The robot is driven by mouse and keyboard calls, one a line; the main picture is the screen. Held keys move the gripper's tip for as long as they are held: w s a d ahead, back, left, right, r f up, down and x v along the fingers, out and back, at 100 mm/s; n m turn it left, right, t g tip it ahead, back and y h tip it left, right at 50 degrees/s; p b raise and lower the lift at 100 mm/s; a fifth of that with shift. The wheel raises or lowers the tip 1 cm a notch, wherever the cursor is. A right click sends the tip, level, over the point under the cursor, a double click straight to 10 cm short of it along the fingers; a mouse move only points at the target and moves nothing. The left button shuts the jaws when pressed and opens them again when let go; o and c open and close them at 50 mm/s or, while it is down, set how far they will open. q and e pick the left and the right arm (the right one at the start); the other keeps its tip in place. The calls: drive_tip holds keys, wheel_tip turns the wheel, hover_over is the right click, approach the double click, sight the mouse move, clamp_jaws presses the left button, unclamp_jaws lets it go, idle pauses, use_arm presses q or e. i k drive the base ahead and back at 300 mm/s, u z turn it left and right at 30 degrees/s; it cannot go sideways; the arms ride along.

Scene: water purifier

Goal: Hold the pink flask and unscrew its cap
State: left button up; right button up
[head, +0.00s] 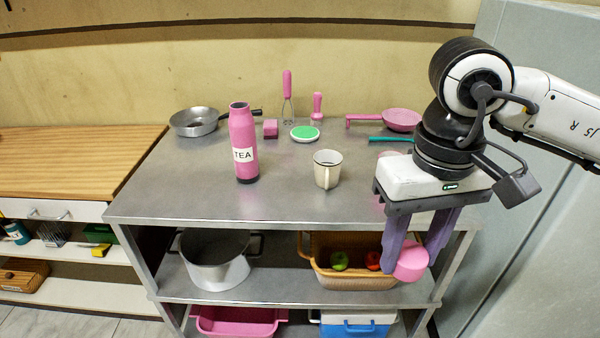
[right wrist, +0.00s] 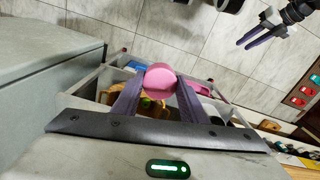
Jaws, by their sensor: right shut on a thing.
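The pink flask (head: 243,150) stands upright on the metal table, with a white TEA label and a dark base. No cap shows on its narrow top. My right gripper (head: 408,262) is shut on a round pink piece, seemingly the cap (head: 411,262), in front of the table's right front edge and well apart from the flask. The cap (right wrist: 160,80) also shows between the purple fingers in the right wrist view. My left gripper (right wrist: 243,45) shows small at that view's upper right, its fingers apart and empty. It is outside the head view.
A white cup (head: 327,170) stands right of the flask. A pan (head: 194,122), a pink block (head: 270,128) and a green-topped disc (head: 304,133) lie behind. A pot (head: 215,265) and a basket (head: 345,278) sit on the shelf below. The table's front left is clear.

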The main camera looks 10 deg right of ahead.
sight(241, 125)
drive_tip(key=z, duration=0.1)
drive_tip(key=i, duration=1.05)
drive_tip(key=u, duration=0.6)
